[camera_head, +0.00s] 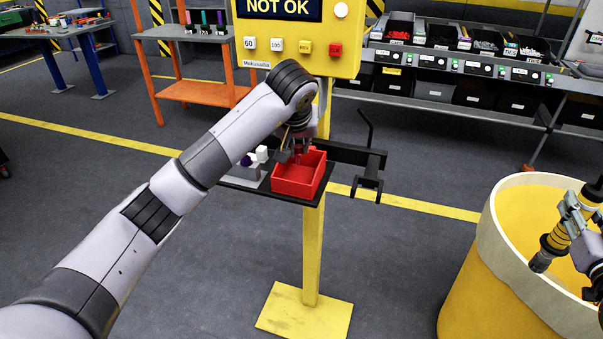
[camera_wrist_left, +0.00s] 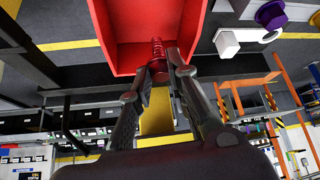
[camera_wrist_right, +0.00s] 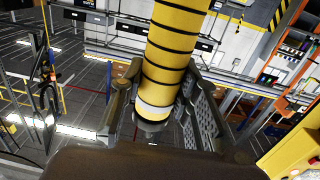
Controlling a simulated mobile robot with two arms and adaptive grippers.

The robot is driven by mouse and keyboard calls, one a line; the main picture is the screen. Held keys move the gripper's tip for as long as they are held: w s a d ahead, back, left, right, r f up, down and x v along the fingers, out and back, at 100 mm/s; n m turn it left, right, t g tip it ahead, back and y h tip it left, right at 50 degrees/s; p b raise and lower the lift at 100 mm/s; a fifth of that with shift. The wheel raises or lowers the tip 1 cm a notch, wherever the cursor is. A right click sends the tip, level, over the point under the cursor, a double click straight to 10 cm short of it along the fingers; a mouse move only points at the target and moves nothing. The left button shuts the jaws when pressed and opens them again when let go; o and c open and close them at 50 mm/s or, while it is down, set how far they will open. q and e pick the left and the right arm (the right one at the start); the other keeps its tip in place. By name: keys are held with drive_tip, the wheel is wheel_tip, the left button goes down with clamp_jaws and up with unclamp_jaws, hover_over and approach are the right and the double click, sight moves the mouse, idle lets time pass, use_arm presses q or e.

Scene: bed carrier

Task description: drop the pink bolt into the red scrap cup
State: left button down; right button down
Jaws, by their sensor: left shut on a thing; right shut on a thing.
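The red scrap cup (camera_head: 298,185) is a square open-topped bin on a small black shelf of the yellow stand. Its walls and inside also show in the left wrist view (camera_wrist_left: 112,52). My left gripper (camera_head: 294,155) is right over the cup's opening, pointing down. In the left wrist view its fingertips (camera_wrist_left: 166,72) are shut on the pink bolt (camera_wrist_left: 157,48), whose threaded shank stands out against the cup's inside. My right gripper (camera_head: 568,218) is over the yellow bin at the right. It is shut on a yellow cylinder with black bands (camera_wrist_right: 172,50).
A grey block (camera_head: 243,172) with purple and white pieces stands left of the cup. A black bracket (camera_head: 370,170) sticks out to the right. The yellow control box (camera_head: 350,50) is above. A large yellow bin (camera_head: 470,285) stands at the right.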

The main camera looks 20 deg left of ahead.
use_arm(q)
drive_tip(key=c, duration=1.4)
unclamp_jaws()
drive_tip(key=shift+c, duration=0.2)
drive_tip(key=shift+r, duration=0.1)
drive_tip(key=v, duration=1.1)
drive_tip(key=shift+s+d+r, duration=0.15)
drive_tip(key=shift+s+r, duration=0.1)
